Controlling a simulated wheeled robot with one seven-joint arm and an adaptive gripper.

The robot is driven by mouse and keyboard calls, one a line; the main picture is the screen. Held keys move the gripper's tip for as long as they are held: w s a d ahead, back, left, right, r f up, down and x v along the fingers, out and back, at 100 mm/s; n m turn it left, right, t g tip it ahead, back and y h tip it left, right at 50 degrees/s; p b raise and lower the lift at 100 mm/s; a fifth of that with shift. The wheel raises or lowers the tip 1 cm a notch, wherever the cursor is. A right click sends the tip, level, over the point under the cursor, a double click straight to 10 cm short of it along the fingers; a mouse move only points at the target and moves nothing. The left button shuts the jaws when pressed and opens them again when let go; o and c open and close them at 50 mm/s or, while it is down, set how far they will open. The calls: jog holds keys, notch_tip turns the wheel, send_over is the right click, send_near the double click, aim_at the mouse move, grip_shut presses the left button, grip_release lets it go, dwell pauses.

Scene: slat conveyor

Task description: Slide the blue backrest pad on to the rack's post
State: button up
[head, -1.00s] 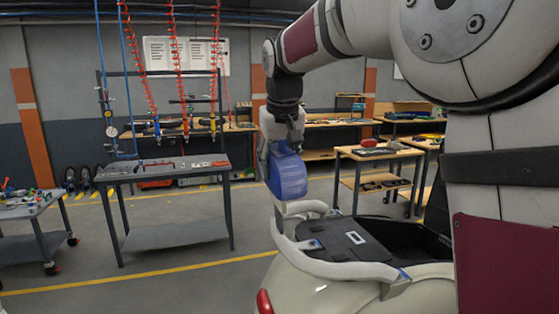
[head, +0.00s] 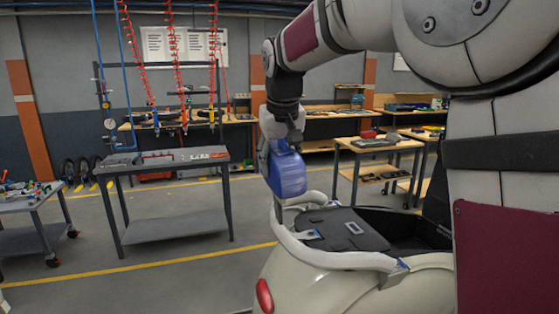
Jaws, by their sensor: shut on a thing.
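The blue backrest pad (head: 288,175) hangs upright from my gripper (head: 275,150), which is shut on its upper left part. The fingers are partly hidden behind the pad and too small to make out well. The pale tubular rack (head: 340,259) curves around the back of a cream scooter (head: 330,290). The pad's lower edge is in front of or just above the rack's left far bend in the picture. I cannot tell whether they touch.
The scooter's dark seat area (head: 345,230) lies inside the rack. A grey workbench (head: 165,162) stands to the left and a wooden cart (head: 375,147) behind to the right. The floor between the workbench and scooter is clear.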

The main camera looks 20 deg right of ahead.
jog(key=shift+d+f, duration=0.15)
jog(key=shift+f, duration=1.25)
jog(key=o, duration=1.6)
jog(key=shift+o, duration=0.2)
jog(key=v, duration=1.1)
jog(key=shift+r, duration=0.15)
jog(key=shift+s+r, duration=0.15)
jog(key=shift+r, duration=0.05)
jog(key=shift+s, duration=0.25)
jog(key=s+f+b, duration=0.1)
jog(key=s+f, duration=0.7)
jog(key=s, duration=0.4)
jog(key=s+f+t+b, duration=0.1)
jog(key=s+f, duration=0.7)
jog(key=s, duration=0.5)
jog(key=shift+f+y, duration=0.4)
